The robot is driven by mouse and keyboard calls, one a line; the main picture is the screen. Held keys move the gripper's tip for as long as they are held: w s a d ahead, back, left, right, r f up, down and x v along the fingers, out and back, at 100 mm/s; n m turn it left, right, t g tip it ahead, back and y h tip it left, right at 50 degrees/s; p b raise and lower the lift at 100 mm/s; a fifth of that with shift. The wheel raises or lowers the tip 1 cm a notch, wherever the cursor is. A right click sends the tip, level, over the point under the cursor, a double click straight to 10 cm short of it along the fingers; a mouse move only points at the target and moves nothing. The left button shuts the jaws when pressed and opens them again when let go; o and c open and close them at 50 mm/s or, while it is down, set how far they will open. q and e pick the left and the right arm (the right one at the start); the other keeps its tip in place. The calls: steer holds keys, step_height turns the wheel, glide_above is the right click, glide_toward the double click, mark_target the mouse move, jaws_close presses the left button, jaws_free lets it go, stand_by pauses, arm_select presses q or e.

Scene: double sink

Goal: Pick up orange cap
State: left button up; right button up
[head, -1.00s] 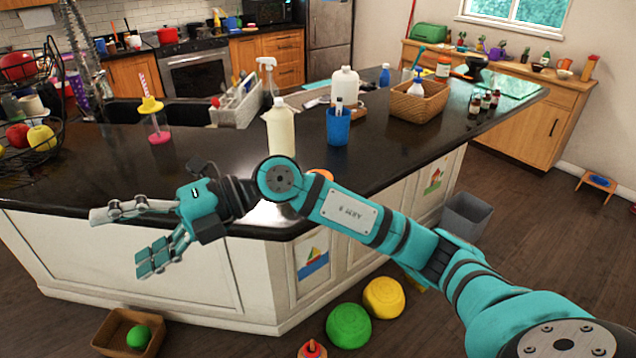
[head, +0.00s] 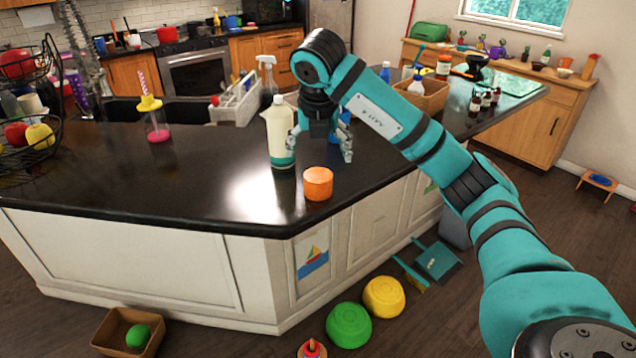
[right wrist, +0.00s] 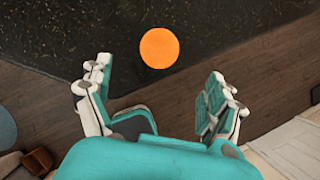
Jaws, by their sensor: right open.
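The orange cap (head: 318,184) sits on the dark countertop near its front edge, right of the white bottle. In the right wrist view the orange cap (right wrist: 159,48) shows as a round disc beyond the open fingers, about midway between them. My right gripper (head: 320,152) points down above the counter, just behind the cap in the head view, with its fingers apart and empty. The right wrist view also shows the spread fingers (right wrist: 160,95). My left gripper is not in view.
The white bottle (head: 279,135) stands close beside my right gripper. A pink-based bottle with a yellow top (head: 155,120) stands farther left. A basket (head: 428,97) is behind to the right.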

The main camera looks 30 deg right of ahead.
mark_target(318, 175)
steer(key=p+x, duration=0.1)
steer(key=x, duration=0.5)
steer(key=shift+p, duration=0.3)
steer(key=p+x, duration=0.2)
steer(key=x, duration=0.2)
steer(key=shift+w+p, duration=0.15)
steer(key=shift+p, duration=0.15)
steer(key=shift+w+d+f, duration=0.15)
steer(key=shift+f, duration=0.45)
steer(key=c, duration=0.9)
steer(key=shift+c, duration=0.2)
